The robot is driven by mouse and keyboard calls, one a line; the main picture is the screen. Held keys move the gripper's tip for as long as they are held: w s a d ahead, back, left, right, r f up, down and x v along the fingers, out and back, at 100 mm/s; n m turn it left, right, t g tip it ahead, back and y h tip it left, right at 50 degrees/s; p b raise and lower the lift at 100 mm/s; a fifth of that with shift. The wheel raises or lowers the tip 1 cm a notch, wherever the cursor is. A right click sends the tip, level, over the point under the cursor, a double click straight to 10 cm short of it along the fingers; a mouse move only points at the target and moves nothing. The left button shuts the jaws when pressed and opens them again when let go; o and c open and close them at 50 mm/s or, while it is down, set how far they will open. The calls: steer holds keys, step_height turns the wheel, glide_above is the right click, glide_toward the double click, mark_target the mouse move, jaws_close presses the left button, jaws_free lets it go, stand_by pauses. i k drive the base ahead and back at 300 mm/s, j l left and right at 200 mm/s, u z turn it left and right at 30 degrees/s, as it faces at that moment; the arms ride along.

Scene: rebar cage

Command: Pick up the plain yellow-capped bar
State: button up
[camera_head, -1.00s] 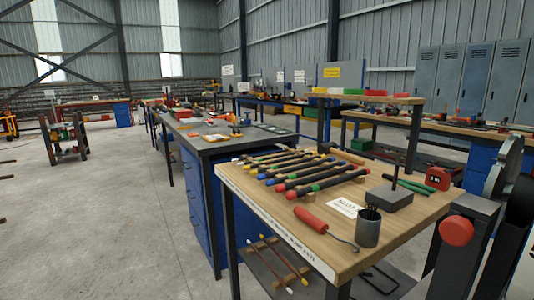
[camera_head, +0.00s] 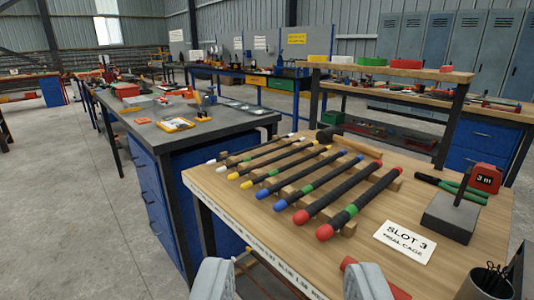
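Several dark bars lie side by side on small wooden blocks on the wooden bench (camera_head: 455,220), with coloured end caps. Two yellow-capped bars lie between the white-capped and blue-capped ones: the farther yellow-capped bar (camera_head: 273,158) and the nearer yellow-capped bar (camera_head: 286,168).
Red-capped bars (camera_head: 372,195) lie nearest, one with a green band. A hammer (camera_head: 352,145) lies behind the bars. A slot card (camera_head: 405,242), a dark block with a post (camera_head: 450,218), a red tape measure (camera_head: 484,178) and a wire cup (camera_head: 483,285) stand right. A grey-topped bench (camera_head: 190,135) adjoins left.

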mark_target(236, 175)
steer(key=z, duration=1.8)
steer(key=u, duration=1.8)
steer(key=i+j, duration=0.15)
steer(key=i, duration=0.25)
steer(key=i+j, duration=0.2)
steer(key=i, duration=0.15)
steer(key=i+j, duration=0.15)
steer(key=i, duration=0.25)
